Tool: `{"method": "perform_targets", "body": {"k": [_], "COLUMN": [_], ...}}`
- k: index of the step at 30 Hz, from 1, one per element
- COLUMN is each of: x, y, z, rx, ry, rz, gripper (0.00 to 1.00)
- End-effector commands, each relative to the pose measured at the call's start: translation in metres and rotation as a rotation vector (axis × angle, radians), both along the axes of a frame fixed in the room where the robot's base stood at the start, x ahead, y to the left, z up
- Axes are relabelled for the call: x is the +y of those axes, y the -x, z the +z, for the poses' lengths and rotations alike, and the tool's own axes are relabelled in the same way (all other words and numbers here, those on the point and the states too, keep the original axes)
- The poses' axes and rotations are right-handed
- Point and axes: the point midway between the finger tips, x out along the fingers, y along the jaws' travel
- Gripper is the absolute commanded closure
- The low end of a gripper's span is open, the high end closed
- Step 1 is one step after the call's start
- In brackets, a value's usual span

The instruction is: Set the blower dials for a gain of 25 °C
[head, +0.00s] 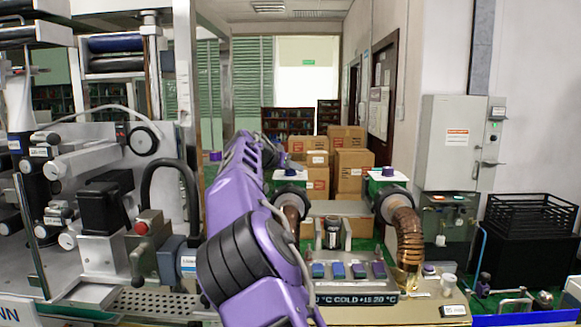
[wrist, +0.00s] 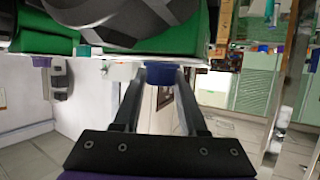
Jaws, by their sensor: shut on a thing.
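Two blowers stand behind the bench, each with a dial on a pale plate on its top. The left dial (head: 290,171) is dark blue-purple, and the right dial (head: 388,171) looks alike. My gripper (wrist: 160,100) is shut on a blue dial (wrist: 158,98), with one finger on each side; it appears to be the left one. In the head view my purple arm reaches up beside the left blower, and the fingers are hard to make out. A sign (head: 357,299) reads "°C COLD +15 20 °C". The dial settings are too small to read.
A copper hose (head: 405,235) curves down from the right blower. A row of coloured blocks (head: 348,270) sits above the sign. Machinery with rollers (head: 85,160) fills the left side. Cardboard boxes (head: 352,175) are stacked behind. A black crate (head: 528,218) is at right.

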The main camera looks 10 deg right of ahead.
Motion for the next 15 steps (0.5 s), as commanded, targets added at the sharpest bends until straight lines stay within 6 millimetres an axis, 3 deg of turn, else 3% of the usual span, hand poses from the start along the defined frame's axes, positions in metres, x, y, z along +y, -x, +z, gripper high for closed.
{"method": "perform_targets", "body": {"k": [7, 8, 12, 15], "x": [0.0001, 0.0001, 0.0000, -0.0001], "y": [-0.0001, -0.0001, -0.0001, -0.0001], "z": [-0.0013, -0.0013, -0.0011, -0.0009], "rx": [0.001, 0.001, 0.002, 0.002], "ry": [-0.002, -0.002, -0.001, -0.001], "rz": [0.000, 0.000, 0.000, 0.000], "gripper": [1.00, 0.53, 0.29, 0.29]}}
